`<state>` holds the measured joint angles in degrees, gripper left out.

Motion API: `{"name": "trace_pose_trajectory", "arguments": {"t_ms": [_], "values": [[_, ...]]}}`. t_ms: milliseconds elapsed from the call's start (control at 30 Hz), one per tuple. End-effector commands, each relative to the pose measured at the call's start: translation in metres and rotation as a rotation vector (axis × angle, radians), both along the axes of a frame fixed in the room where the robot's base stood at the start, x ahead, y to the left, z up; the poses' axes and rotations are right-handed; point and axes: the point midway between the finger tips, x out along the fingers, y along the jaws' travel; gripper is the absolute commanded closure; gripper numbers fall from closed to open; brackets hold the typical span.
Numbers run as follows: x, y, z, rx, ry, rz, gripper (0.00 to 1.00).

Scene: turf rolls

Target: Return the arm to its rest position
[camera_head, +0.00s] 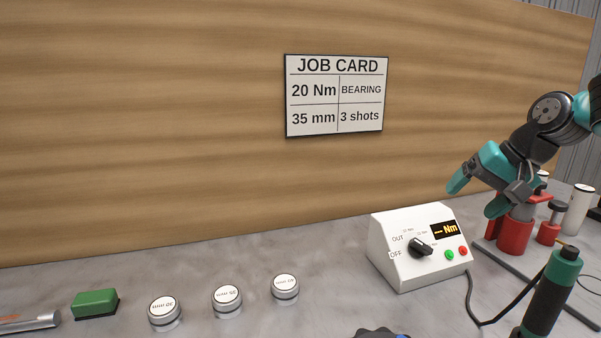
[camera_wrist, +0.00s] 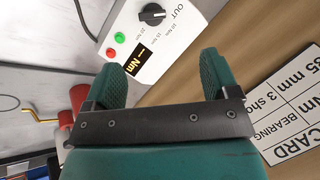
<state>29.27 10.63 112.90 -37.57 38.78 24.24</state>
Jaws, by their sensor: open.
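My gripper (camera_head: 474,196) is at the right in the head view, at the end of my teal and black arm. Its two teal fingers are spread apart with nothing between them. In the wrist view the gripper (camera_wrist: 166,80) shows the same gap. It is raised above the bench, above and to the right of the white control box (camera_head: 398,268). That box also shows beyond the fingers in the wrist view (camera_wrist: 150,62). It has a dark knob, a yellow "Nm" display, and a green and a red button.
Red fixtures (camera_head: 515,236) stand on the bench below and behind the gripper. A teal-and-black handheld tool (camera_head: 551,290) with a cable is at the front right. Round "mm" weights (camera_head: 227,299) and a green block (camera_head: 95,303) sit left. A job card (camera_head: 335,96) hangs on the wooden wall.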

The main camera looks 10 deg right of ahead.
Motion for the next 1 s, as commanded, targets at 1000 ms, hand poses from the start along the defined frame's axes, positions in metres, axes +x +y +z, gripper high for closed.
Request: {"name": "trace_pose_trajectory", "arguments": {"t_ms": [1000], "values": [[-0.24, 0.225, -0.034, -0.193, -0.013, 1.034, 0.19]]}}
